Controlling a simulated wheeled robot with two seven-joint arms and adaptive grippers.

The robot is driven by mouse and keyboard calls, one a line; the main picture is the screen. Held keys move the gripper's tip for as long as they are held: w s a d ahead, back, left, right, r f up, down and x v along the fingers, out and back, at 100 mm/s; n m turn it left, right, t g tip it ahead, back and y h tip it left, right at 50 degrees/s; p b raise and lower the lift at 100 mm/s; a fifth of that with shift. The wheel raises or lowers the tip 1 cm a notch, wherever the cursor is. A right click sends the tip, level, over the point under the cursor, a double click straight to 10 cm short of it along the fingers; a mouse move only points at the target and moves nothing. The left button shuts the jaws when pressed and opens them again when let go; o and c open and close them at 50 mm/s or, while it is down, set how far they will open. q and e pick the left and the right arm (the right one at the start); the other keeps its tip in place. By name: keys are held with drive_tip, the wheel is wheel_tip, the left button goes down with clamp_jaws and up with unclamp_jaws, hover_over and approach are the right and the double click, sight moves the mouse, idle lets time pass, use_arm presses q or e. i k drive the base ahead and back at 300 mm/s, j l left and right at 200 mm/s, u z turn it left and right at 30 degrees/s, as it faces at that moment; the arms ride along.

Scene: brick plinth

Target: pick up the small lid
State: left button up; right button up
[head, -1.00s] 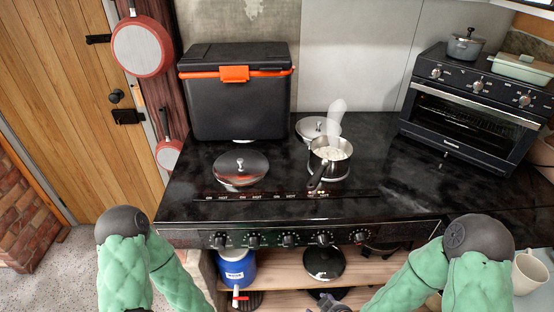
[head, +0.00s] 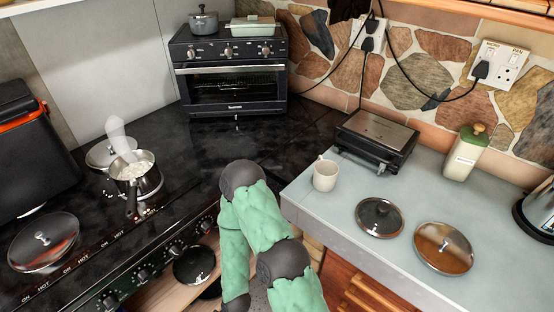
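Several round lids are in the head view. On the grey counter at the right lie a smaller dark lid (head: 368,219) with a knob and a larger brownish lid (head: 443,262). On the black stove top, one lid (head: 100,155) lies behind the small saucepan (head: 148,183), and a larger lid (head: 30,256) lies at the front left. Another dark round lid-like thing (head: 190,274) is on the shelf below the stove. My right arm comes up at bottom centre, between stove and counter, apart from the lids; its gripper is not visible. My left gripper is out of view.
A white mug (head: 325,177) stands at the counter's left edge. A black grill (head: 377,138), a jar (head: 464,153) and a kettle (head: 540,213) stand farther back and right. An oven (head: 234,85) stands at the back of the stove top.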

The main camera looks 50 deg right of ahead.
sight(379, 217)
drive_tip(key=z, duration=2.65)
